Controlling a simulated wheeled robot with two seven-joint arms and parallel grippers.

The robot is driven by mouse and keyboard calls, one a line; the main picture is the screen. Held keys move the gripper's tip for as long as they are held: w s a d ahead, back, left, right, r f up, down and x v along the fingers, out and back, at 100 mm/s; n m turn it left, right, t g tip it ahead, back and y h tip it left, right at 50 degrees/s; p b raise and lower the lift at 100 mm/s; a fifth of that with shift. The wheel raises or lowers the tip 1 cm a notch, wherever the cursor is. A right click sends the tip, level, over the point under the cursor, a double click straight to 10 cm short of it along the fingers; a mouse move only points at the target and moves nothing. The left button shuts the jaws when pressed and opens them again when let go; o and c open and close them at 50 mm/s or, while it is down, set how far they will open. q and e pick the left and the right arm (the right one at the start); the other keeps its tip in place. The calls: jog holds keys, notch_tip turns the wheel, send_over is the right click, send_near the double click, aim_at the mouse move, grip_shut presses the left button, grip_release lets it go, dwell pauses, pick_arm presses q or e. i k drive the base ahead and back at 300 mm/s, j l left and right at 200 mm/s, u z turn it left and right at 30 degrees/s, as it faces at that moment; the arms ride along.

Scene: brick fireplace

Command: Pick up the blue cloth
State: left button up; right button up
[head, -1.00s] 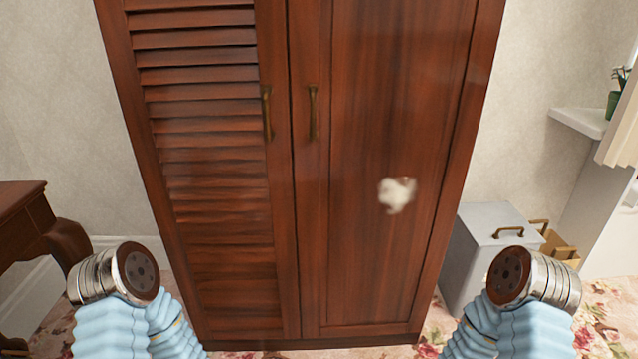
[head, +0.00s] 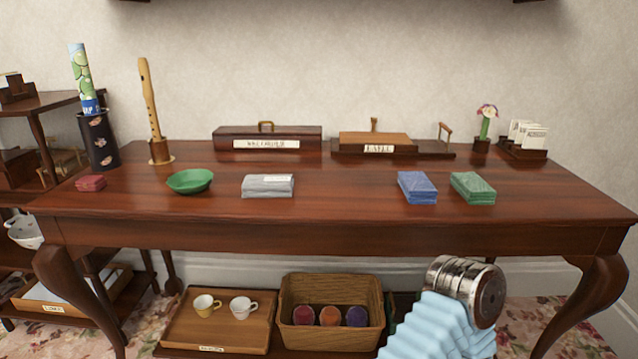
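The blue cloth (head: 417,187) is a small folded stack on the wooden table (head: 330,208), right of the middle and near the front edge. A green cloth (head: 473,188) lies close to its right, with a narrow gap between them. One of my arms, in light blue sleeving, shows at the lower right, in front of the table and below its top. Its gripper fingers do not show, and my other arm is out of the picture. Nothing touches the blue cloth.
A grey cloth (head: 268,186), a green bowl (head: 190,181) and a small red cloth (head: 90,183) lie farther left. Wooden boxes (head: 267,138) stand at the back. Below are a wicker basket (head: 331,338) and a tray with cups (head: 215,335). Bare tabletop lies between the grey and blue cloths.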

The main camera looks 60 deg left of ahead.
aim_at(417, 189)
jog(key=u, duration=1.6)
jog(key=k+j, duration=0.05)
jog(key=j, duration=0.05)
